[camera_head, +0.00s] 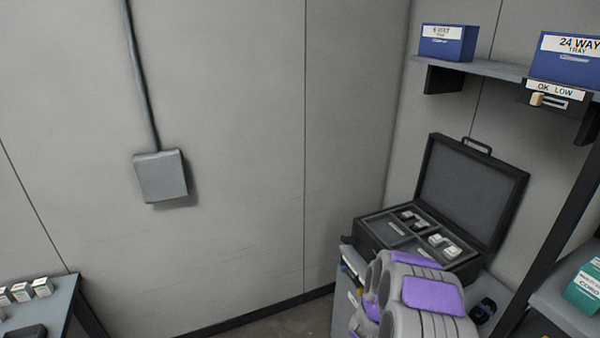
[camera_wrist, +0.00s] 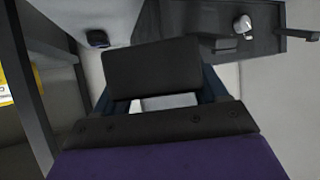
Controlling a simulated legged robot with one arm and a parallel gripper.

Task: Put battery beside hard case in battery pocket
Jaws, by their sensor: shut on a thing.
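The open black hard case (camera_head: 361,237) stands at the right in the head view, lid raised, with divided compartments. Small white items (camera_head: 445,246) lie in its right part and small dark and grey items (camera_head: 410,217) in its back left part. I cannot tell which compartment is the battery pocket. In the wrist view my gripper (camera_wrist: 158,92) is shut on a dark, flat block, seemingly the battery (camera_wrist: 152,70), which sticks out beyond the fingers. In the head view my arm stands in front of the case and my gripper's fingers are hidden.
A shelf (camera_head: 490,68) with blue tray boxes (camera_head: 447,43) is above and right of the case. A dark post (camera_head: 560,225) and a lower shelf with a teal box (camera_head: 582,288) stand right. A table (camera_head: 52,300) with small boxes is at lower left.

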